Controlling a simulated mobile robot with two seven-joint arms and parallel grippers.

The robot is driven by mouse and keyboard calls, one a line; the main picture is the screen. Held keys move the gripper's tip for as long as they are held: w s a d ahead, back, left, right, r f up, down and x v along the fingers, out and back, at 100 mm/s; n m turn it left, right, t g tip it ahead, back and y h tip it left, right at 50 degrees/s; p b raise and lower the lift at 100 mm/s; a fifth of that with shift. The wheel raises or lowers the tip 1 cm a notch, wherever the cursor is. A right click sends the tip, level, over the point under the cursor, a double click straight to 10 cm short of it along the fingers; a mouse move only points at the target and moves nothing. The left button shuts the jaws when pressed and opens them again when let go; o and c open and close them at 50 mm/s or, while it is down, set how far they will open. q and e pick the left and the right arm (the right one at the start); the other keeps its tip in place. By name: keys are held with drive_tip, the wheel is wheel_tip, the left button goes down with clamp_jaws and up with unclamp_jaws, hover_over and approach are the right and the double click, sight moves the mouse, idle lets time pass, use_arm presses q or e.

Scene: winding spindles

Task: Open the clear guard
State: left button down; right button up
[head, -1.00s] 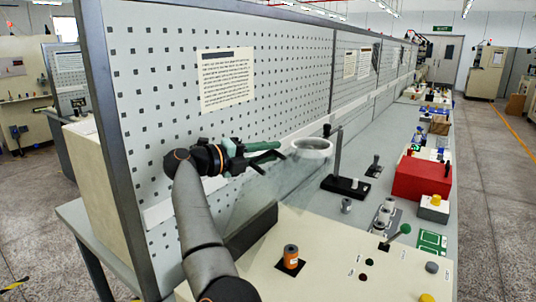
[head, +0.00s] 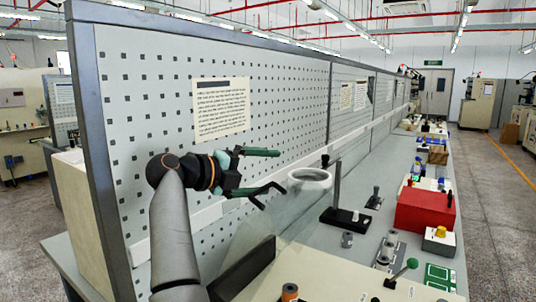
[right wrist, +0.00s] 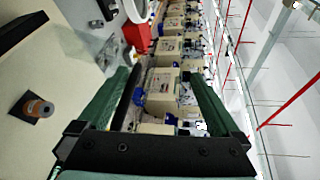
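The clear guard (head: 248,236) is a faint see-through sheet in the head view, leaning beside a dark block (head: 248,268) at the back of the cream machine top (head: 325,279). Its edges are hard to make out. My right gripper (head: 281,170) is in the air above the guard, in front of the pegboard. My left gripper is not in view.
A white ring (head: 309,180) on a dark post stand is just right of the gripper. The pegboard (head: 285,100) stands close behind it.

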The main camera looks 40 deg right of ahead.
drive_tip(key=shift+m+g+h, duration=0.5)
drive_tip(key=shift+m+h, duration=0.1)
drive_tip(key=shift+h, duration=0.1)
drive_tip(key=s+a+r, duration=0.2)
drive_tip(key=s+r, duration=0.1)
drive_tip(key=s+a+r+b, duration=0.1)
drive_tip(key=s+a+r, duration=0.1)
drive_tip(key=s+r, duration=0.1)
drive_tip(key=s+a+r+b, duration=0.1)
drive_tip(key=s+a+r, duration=0.1)
drive_tip(key=s+r, duration=0.1)
drive_tip(key=shift+a+r, duration=0.1)
drive_tip(key=shift+a, duration=0.15)
drive_tip(key=shift+c, duration=0.8)
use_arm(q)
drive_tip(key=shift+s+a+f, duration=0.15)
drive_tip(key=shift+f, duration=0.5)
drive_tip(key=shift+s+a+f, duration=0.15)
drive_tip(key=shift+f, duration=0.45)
use_arm(e)
drive_tip(key=shift+s+a+r, duration=0.3)
drive_tip(key=shift+s+a, duration=0.05)
drive_tip(key=shift+s, duration=0.2)
